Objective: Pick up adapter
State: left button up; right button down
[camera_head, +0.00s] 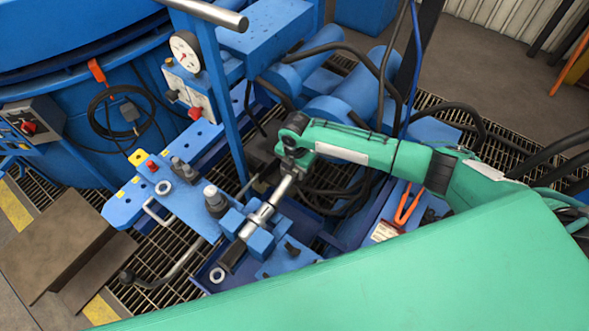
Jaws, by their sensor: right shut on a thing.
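My right gripper (273,202) reaches down from the green arm's dark wrist, over the blue workbench. It is shut at the upper end of a silver, rod-like piece (263,215), which appears to be the adapter. This piece slants down to the left between blue blocks (259,241) on the bench. The fingertips are small and blend with the silver metal, so their exact grip is hard to see. I cannot tell whether the piece is clear of the blocks. My left gripper is not in view.
A grey-black cylindrical fitting (215,201) stands left of the blocks. A blue post with a pressure gauge (186,52) rises behind. Orange-handled pliers (406,205) lie right. Black hoses (338,190) crowd behind the wrist.

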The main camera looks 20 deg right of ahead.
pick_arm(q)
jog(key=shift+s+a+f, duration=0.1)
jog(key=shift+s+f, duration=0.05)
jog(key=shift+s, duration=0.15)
pick_arm(e)
notch_tip(320, 180, up, 20)
jog(key=shift+w, duration=0.1)
dwell(0.5)
